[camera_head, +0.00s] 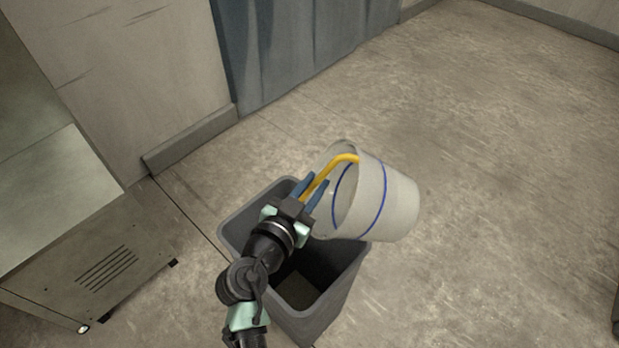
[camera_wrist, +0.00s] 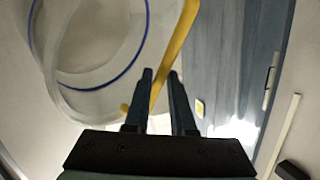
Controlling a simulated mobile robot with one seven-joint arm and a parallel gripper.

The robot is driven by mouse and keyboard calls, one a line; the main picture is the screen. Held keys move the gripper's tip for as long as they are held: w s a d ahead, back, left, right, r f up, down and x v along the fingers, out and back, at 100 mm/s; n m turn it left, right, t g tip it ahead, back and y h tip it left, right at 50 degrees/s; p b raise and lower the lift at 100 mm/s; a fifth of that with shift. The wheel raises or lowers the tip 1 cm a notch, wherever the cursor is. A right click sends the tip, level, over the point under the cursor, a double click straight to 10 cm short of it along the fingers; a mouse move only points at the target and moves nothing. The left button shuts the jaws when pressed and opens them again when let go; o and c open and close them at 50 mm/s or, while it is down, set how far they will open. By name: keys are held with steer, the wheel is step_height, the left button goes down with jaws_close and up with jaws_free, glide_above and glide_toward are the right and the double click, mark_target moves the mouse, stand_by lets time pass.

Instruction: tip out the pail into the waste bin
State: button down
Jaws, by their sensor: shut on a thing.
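The pail (camera_head: 395,205) is whitish with blue bands and a yellow handle (camera_head: 343,160). In the head view it is tipped on its side above the right part of the waste bin, its mouth facing left toward my arm. My gripper (camera_head: 318,188) is shut on the yellow handle. In the wrist view the gripper (camera_wrist: 160,75) has the handle (camera_wrist: 175,55) between its fingers, and the pail (camera_wrist: 85,45) fills the upper left. The grey waste bin (camera_head: 335,300) stands on the floor below, its opening partly hidden by my arm. I see nothing falling from the pail.
A metal cabinet (camera_head: 100,265) with a vent stands at the left. A wall with a low ledge (camera_head: 190,138) and a blue-grey panel (camera_head: 300,45) runs behind.

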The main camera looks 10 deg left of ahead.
mark_target(365, 163)
steer(key=d+r+m+y+p, duration=0.1)
steer(key=d+m+p, duration=0.1)
steer(key=p, duration=0.5)
steer(key=w+d+r+m+g+y+p, duration=0.1)
steer(key=d+r+m+y+p, duration=0.1)
steer(key=p, duration=0.6)
steer(key=d+r+m+g+y+p, duration=0.1)
steer(key=d+r+m+y+p, duration=0.1)
steer(key=p, duration=0.6)
steer(key=shift+w+d+r, duration=0.15)
steer(key=shift+w+d, duration=0.1)
steer(key=shift+d, duration=0.45)
steer(key=shift+d+f+g, duration=0.2)
steer(key=shift+g, duration=0.1)
steer(key=shift+w+d+r+m+y+b, duration=0.1)
steer(key=shift+d+r+m+y+b, duration=0.1)
steer(key=shift+d+m+y+b, duration=0.4)
steer(key=shift+a+r+b, duration=0.1)
steer(key=shift+b, duration=0.2)
steer(key=shift+r, duration=0.1)
